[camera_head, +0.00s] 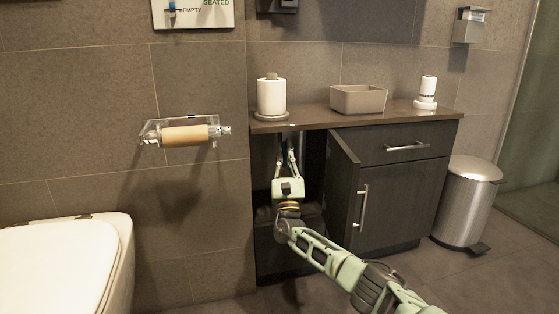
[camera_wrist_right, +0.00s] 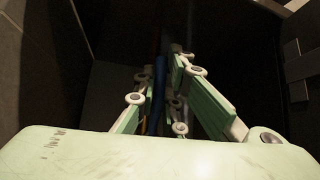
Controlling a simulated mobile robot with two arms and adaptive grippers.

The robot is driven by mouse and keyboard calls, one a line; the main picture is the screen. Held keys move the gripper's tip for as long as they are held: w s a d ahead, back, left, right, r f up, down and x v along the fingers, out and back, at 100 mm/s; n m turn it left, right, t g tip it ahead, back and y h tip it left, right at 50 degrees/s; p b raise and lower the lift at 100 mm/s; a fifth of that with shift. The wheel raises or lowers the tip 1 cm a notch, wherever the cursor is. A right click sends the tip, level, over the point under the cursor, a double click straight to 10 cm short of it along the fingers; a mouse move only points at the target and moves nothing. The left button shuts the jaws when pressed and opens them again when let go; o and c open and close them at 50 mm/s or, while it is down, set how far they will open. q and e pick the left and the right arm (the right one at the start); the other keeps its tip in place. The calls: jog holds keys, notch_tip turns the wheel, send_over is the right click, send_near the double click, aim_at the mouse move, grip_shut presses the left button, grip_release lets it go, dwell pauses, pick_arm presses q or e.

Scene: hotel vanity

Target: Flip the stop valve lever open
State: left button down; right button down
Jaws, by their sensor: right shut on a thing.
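My right gripper (camera_head: 287,146) reaches into the open, dark cabinet under the counter, its fingers pointing up toward the counter's underside. In the wrist view my right gripper (camera_wrist_right: 178,52) shows its two green, white-jointed fingers converging in shadow. They are shut on what seems to be the stop valve lever, which is mostly hidden at the fingertips. A narrow blue strip (camera_wrist_right: 159,82) shows between the fingers; I cannot tell whether it is part of the lever or a pipe behind. The lever's angle is not clear. My left gripper is not in view.
The cabinet door (camera_head: 341,190) stands open just right of my right arm. The counter (camera_head: 310,118) is close above the gripper and carries a paper roll (camera_head: 271,97), a box (camera_head: 358,99) and a white dispenser (camera_head: 427,90). A toilet (camera_head: 70,262) is at left, a bin (camera_head: 467,200) at right.

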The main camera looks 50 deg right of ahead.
dwell(0.3)
jog(key=c, duration=1.8)
grip_release()
jog(key=v, duration=1.2)
jog(key=shift+f, duration=0.1)
